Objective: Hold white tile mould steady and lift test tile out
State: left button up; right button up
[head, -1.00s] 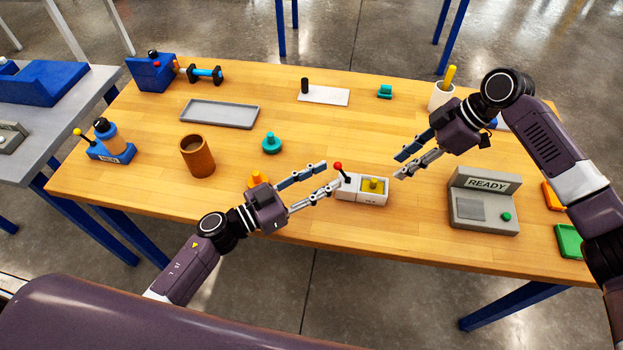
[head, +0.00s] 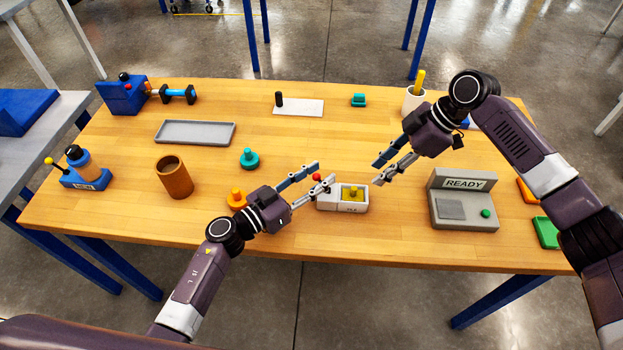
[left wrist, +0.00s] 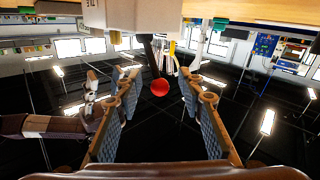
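The white tile mould (head: 328,204) stands near the table's front edge, with a red-ball lever (head: 316,177) at its left end. The yellow test tile (head: 353,193), with a knob on top, sits in its right part. My left gripper (head: 325,172) is open at the mould's left end. In the left wrist view the red ball (left wrist: 159,88) shows between its spread fingers, and the white mould (left wrist: 135,14) is at the top. My right gripper (head: 376,173) is open and empty, just right of the mould and apart from the tile.
A grey READY station (head: 463,205) stands to the right. An orange knobbed piece (head: 237,198) sits close beside my left gripper. A brown cup (head: 174,180), a teal piece (head: 249,158) and a grey tray (head: 195,142) lie left. The table's middle behind the mould is clear.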

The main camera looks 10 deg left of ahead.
pick_arm(q)
jog(key=shift+c, duration=0.3)
grip_shut()
dwell(0.5)
